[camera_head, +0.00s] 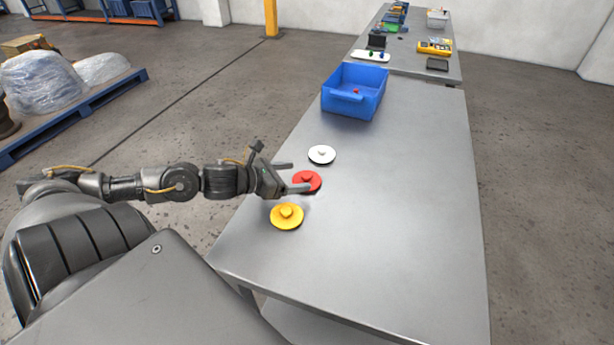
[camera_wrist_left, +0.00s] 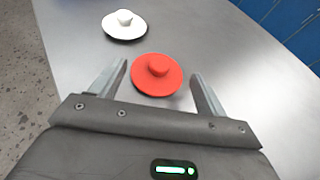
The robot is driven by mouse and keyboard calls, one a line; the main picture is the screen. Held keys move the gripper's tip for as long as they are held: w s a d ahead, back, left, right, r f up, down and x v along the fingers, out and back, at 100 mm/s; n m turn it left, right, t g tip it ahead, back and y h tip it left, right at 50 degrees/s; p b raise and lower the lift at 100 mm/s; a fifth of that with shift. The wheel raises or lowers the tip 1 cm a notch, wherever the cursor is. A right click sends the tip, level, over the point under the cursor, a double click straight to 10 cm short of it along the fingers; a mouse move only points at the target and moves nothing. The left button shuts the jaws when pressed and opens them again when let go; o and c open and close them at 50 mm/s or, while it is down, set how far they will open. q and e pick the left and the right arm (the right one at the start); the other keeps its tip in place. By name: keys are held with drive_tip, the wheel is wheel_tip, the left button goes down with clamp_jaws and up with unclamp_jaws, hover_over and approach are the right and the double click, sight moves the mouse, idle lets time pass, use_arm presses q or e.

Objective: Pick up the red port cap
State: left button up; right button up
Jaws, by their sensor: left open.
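The red port cap (camera_head: 308,181) is a round disc with a raised knob, lying on the grey metal table between a white cap and a yellow cap. My left gripper (camera_head: 291,177) is open at the left side of the red cap. In the left wrist view the red cap (camera_wrist_left: 157,74) sits between and slightly beyond the two spread fingertips of my gripper (camera_wrist_left: 160,70), with visible gaps at both sides. Nothing is held. My right gripper does not show.
The white cap (camera_head: 321,154) lies farther back and the yellow cap (camera_head: 287,215) nearer, both close to the red one. A blue bin (camera_head: 347,104) stands at the table's far end with a small red item inside. The table's right side (camera_head: 410,220) is clear.

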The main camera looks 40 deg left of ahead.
sight(307, 175)
use_arm(q)
drive_tip(key=shift+w+d+f, duration=0.25)
drive_tip(key=shift+w+d, duration=0.05)
drive_tip(key=shift+w, duration=0.5)
drive_tip(key=shift+w+d, duration=0.15)
drive_tip(key=shift+w, duration=0.1)
drive_tip(key=p+x, duration=0.1)
drive_tip(key=x, duration=0.2)
drive_tip(key=shift+w+f+p, duration=0.15)
drive_tip(key=shift+f+p, duration=0.05)
drive_tip(key=shift+p, duration=0.1)
drive_tip(key=shift+w+d+f, duration=0.15)
drive_tip(key=shift+w+f, duration=0.1)
drive_tip(key=shift+w, duration=0.15)
drive_tip(key=shift+c, duration=0.5)
drive_tip(key=c, duration=1.5)
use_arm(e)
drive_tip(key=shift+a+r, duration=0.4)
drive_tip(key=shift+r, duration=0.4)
